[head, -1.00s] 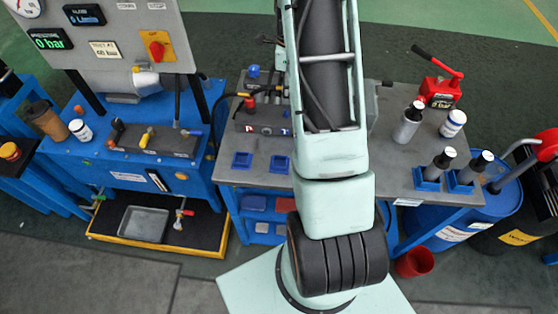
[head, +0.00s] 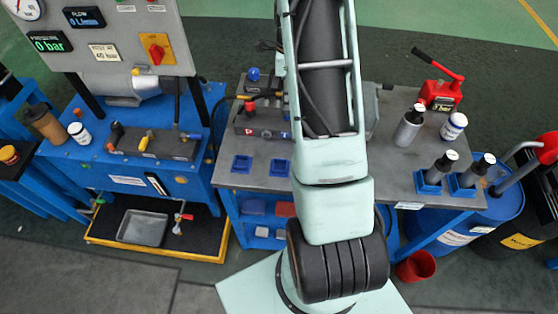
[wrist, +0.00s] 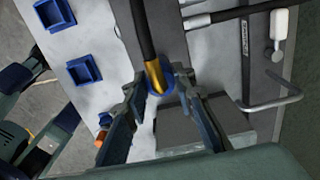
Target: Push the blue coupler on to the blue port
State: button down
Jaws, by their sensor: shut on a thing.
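In the wrist view my gripper (wrist: 161,82) is shut on the blue coupler (wrist: 157,93), one finger on each side. A brass fitting and a black hose (wrist: 145,35) run up from the coupler. Close below the coupler is a grey block (wrist: 215,118). The blue port cannot be made out, and I cannot tell whether the coupler touches it. In the head view my arm hides the gripper and the coupler. A dark block (head: 262,122) with small blue and red marks stands on the grey bench (head: 220,176), left of my arm.
Two empty blue square holders (head: 241,163) lie on the bench's left. At the right, black bottles (head: 436,172) stand in blue holders, near a red hand pump (head: 440,92). A bent metal handle (wrist: 275,102) lies right of my gripper in the wrist view. The bench's front middle is bare.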

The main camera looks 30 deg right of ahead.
jog(key=shift+f+b, duration=0.85)
jog(key=shift+f, duration=0.4)
jog(key=c, duration=1.5)
grip_release()
jog(key=shift+c, duration=0.2)
jog(key=shift+r, duration=0.15)
jog(key=shift+r+p, duration=1.6)
jog(key=shift+r, duration=0.85)
